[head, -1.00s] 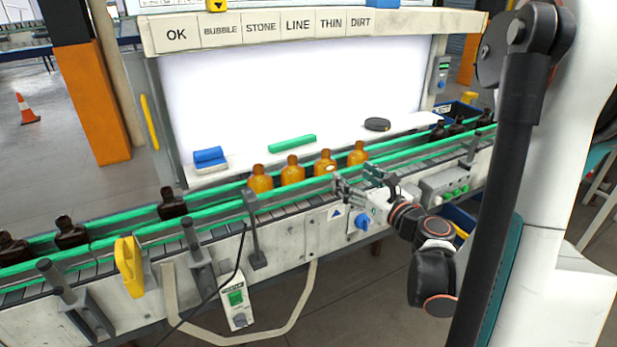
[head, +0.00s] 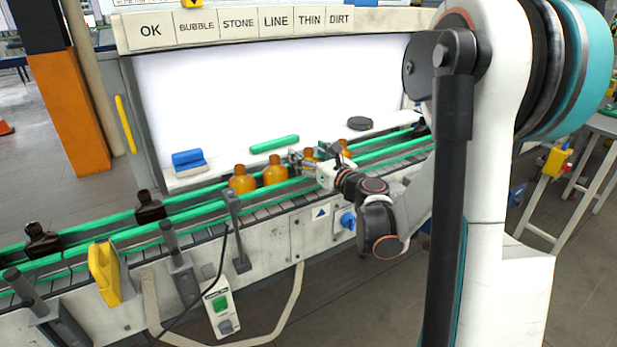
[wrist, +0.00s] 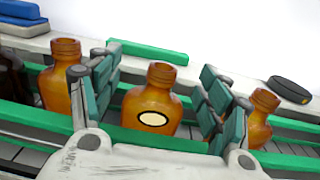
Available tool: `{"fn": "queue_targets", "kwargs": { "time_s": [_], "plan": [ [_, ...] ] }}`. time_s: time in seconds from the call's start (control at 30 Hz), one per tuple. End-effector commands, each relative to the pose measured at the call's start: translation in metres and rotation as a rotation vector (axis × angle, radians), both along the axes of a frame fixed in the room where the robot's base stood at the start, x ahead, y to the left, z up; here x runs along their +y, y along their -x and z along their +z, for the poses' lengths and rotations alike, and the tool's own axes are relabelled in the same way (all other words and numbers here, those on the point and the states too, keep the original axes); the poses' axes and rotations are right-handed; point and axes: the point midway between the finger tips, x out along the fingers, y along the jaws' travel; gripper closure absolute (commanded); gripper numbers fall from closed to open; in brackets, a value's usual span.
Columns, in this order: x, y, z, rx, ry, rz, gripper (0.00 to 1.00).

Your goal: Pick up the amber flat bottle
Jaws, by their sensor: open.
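Several amber bottles stand upright in a row on the conveyor between green rails. In the wrist view, one amber bottle (wrist: 152,105) with a pale oval label ringed in dark stands between the open fingers of my gripper (wrist: 158,100). One amber bottle (wrist: 62,78) is left of the left finger, and another (wrist: 260,117) is right of the right finger.
Green rails (head: 180,205) run along both sides of the conveyor. Dark bottles, one (head: 149,207) and another (head: 43,240), stand farther left.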

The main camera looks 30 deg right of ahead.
Motion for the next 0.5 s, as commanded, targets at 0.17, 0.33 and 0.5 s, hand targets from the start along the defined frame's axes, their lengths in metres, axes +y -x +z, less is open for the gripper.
{"fn": "queue_targets", "kwargs": {
  "time_s": [0.17, 0.33, 0.5],
  "plan": [
    [0.0004, -0.0052, 0.0005, 0.000, 0.000, 0.000, 0.29],
    [0.0004, -0.0049, 0.0007, 0.000, 0.000, 0.000, 0.38],
    [0.0003, -0.0048, 0.0006, 0.000, 0.000, 0.000, 0.76]
  ]
}}
